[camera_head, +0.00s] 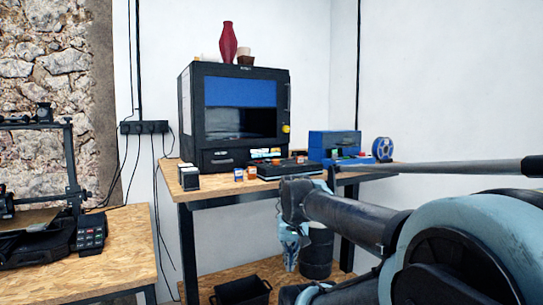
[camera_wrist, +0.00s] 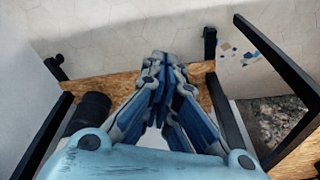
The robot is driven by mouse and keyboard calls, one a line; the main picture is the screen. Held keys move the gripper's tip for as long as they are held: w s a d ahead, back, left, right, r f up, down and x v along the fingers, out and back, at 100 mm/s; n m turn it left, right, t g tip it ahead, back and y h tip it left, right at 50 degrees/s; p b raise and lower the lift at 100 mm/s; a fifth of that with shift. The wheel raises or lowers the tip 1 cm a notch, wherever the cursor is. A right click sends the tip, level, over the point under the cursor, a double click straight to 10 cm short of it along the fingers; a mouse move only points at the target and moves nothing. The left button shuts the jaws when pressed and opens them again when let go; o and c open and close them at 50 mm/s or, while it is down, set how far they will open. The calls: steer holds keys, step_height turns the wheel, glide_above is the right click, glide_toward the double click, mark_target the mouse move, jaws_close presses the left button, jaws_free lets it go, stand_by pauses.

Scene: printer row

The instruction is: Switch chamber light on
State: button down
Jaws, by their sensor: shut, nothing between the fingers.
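A black enclosed printer (camera_head: 240,115) stands on the wooden table in the head view. Its front has a blue upper panel and a dark chamber window (camera_head: 242,123). A yellow knob-like part (camera_head: 285,129) is on the right of its front, and a small coloured panel (camera_head: 265,153) is at the lower right. I cannot tell which part is the light switch. My gripper (camera_head: 291,262) hangs below the table top, in front of the table and apart from the printer. It is shut and empty. In the wrist view my gripper (camera_wrist: 158,62) points at the lower shelf; no printer shows there.
The table top (camera_head: 215,185) holds small orange boxes (camera_head: 245,174), a flat black case (camera_head: 289,168), a blue box (camera_head: 335,143) and a blue spool (camera_head: 383,149). Below are a black bin (camera_head: 240,292) and a dark cylinder (camera_head: 317,255). Another printer (camera_head: 38,175) stands left.

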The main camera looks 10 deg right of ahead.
steer(key=w+r+m, duration=0.3)
steer(key=w+r, duration=0.6)
steer(key=r, duration=0.3)
steer(key=w+r+m, duration=0.3)
steer(key=w+r, duration=0.6)
steer(key=r, duration=0.3)
step_height(320, 180, up, 17)
steer(key=m, duration=0.7)
glide_above(269, 161)
steer(key=d, duration=0.3)
steer(key=shift+y, duration=0.3)
steer(key=w+f, duration=0.1)
steer(key=f, duration=0.3)
steer(key=w+f, duration=0.1)
steer(key=f, duration=0.4)
steer(key=w+a+f, duration=0.1)
steer(key=f, duration=0.3)
steer(key=shift+w+f, duration=0.1)
steer(key=shift+f, duration=0.05)
steer(key=shift+w+f, duration=0.1)
steer(key=shift+w+a+f+g, duration=0.1)
steer(key=shift+w+f+g, duration=0.2)
steer(key=shift+g, duration=0.5)
steer(key=shift+f, duration=0.15)
steer(key=shift+s+f, duration=0.1)
steer(key=shift+s, duration=0.15)
